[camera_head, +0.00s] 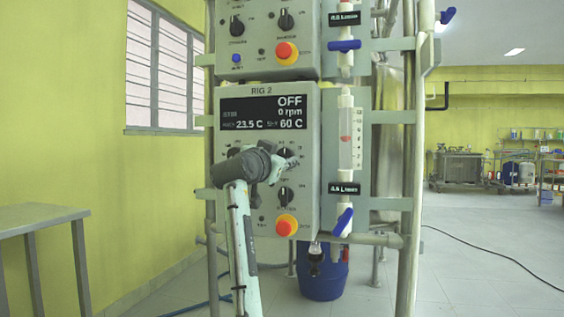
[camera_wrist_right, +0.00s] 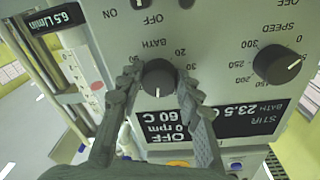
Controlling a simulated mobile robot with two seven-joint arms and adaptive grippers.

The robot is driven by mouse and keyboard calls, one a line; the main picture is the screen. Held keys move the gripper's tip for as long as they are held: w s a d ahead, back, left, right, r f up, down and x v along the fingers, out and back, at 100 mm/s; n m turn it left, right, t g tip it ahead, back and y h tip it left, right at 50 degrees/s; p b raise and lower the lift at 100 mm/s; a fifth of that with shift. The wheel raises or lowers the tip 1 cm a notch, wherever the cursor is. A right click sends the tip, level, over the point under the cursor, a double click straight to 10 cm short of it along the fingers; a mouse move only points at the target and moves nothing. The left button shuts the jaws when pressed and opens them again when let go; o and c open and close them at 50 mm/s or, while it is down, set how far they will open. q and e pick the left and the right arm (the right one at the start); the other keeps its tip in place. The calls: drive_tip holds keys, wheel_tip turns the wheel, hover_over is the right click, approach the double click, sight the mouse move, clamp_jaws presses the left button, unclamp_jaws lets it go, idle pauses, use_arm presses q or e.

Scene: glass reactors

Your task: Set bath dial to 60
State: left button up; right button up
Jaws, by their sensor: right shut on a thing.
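In the head view my right gripper (camera_head: 284,163) is at the panel below the display and mostly hides the dial. The display (camera_head: 265,111) reads OFF, 0 rpm, 23.5 C and 60 C. My left gripper is not in view.
The speed dial (camera_wrist_right: 277,63) is beside my gripper. A lower black switch (camera_head: 285,195) and a red emergency button (camera_head: 286,225) lie below it. A glass flow meter (camera_head: 346,139) with a blue valve (camera_head: 343,220) stands right of the panel. A bench (camera_head: 45,217) is at left.

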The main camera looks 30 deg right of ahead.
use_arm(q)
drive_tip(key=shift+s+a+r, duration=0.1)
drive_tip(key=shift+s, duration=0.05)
use_arm(e)
drive_tip(key=shift+a+m, duration=0.1)
drive_tip(key=shift+m, duration=0.5)
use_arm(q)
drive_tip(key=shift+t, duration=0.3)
use_arm(e)
drive_tip(key=o, duration=1.2)
drive_tip(key=shift+r, duration=0.1)
drive_tip(key=shift+c, duration=0.2)
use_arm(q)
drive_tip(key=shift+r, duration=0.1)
use_arm(e)
drive_tip(key=v, duration=1.2)
